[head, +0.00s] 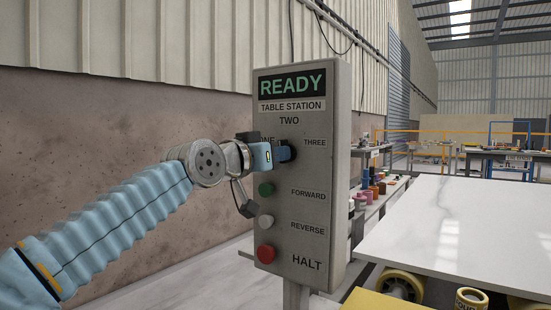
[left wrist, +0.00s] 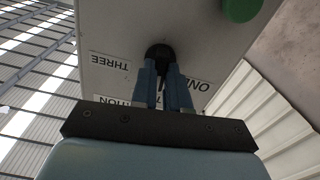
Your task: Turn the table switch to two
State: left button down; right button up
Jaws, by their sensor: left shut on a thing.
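The table switch is a black rotary knob (head: 289,151) on a grey control box (head: 335,200) marked TABLE STATION. The labels TWO above the knob and THREE at its right are readable; the left label is partly hidden by my gripper. My left gripper (head: 277,154) comes in from the left and is shut on the knob. In the left wrist view the two blue fingers (left wrist: 165,75) close around the black knob (left wrist: 160,51), with THREE and ONE labels on either side. Which label the knob points to is hidden. My right gripper is not in view.
Below the knob are a green FORWARD button (head: 266,189), a white REVERSE button (head: 266,221) and a red HALT button (head: 266,254). A display (head: 291,83) reads READY. A white slab (head: 460,225) lies at the right; a wall (head: 90,150) stands behind.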

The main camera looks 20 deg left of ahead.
pick_arm(q)
jog(key=shift+m, duration=0.5)
jog(key=c, duration=1.1)
grip_release()
jog(key=b+v, duration=0.3)
jog(key=v, duration=1)
jog(key=shift+s+a, duration=0.1)
jog(key=shift+s, duration=0.3)
